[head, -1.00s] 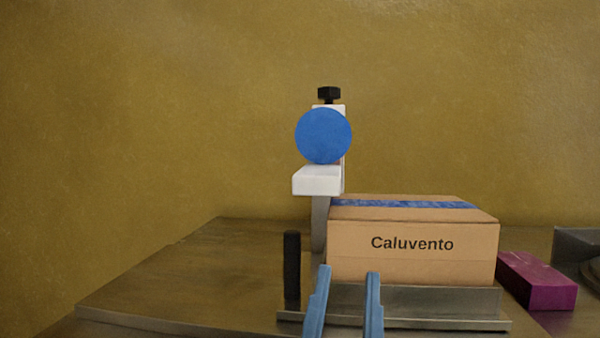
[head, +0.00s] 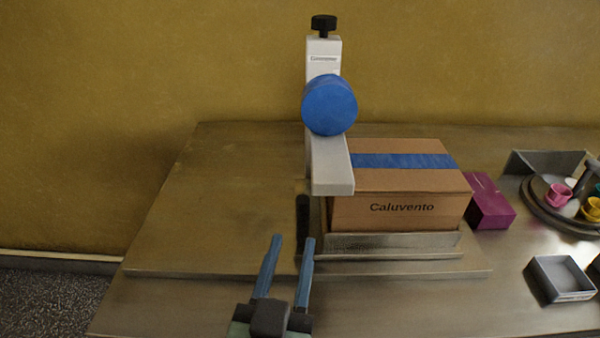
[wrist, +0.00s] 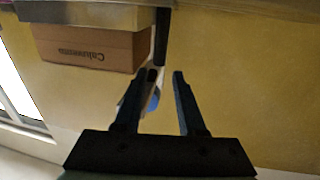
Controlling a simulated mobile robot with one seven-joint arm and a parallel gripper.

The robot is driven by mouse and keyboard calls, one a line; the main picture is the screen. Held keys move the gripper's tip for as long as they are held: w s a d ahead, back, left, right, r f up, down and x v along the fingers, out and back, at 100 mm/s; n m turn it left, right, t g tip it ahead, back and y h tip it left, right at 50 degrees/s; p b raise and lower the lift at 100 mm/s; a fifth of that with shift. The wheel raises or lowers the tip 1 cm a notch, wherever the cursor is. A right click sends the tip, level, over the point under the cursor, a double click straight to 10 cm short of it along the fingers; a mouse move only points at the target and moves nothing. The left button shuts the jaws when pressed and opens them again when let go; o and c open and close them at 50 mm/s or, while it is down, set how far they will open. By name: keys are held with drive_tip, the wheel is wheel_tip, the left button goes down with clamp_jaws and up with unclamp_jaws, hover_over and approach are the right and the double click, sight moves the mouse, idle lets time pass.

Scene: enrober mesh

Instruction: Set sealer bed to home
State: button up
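The sealer bed (head: 385,243) is a grey metal tray on a base plate on the bench. A brown carton marked "Caluvento" (head: 400,215), with blue tape on top, sits on it. A black upright handle (head: 302,215) stands at the bed's left end, partly behind my gripper and the sealer head. The white sealer head (head: 330,165) with a blue tape roll (head: 330,105) rises over the carton's left end. My gripper (head: 292,238) is open and empty, in front of the handle. In the wrist view, the handle (wrist: 161,35) appears beyond the gap between the open fingers (wrist: 164,73).
A purple box (head: 490,203) lies right of the carton. Farther right are a round tray with small coloured cups (head: 560,190) and a grey open bin (head: 562,278). The bench left of the sealer (head: 220,200) is clear.

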drive_tip(key=w, duration=0.4)
drive_tip(key=w+d+p, duration=0.1)
drive_tip(key=w, duration=0.3)
drive_tip(key=w+d, duration=0.1)
drive_tip(key=w, duration=0.3)
drive_tip(key=shift+w, duration=0.1)
clamp_jaws()
idle(1.0)
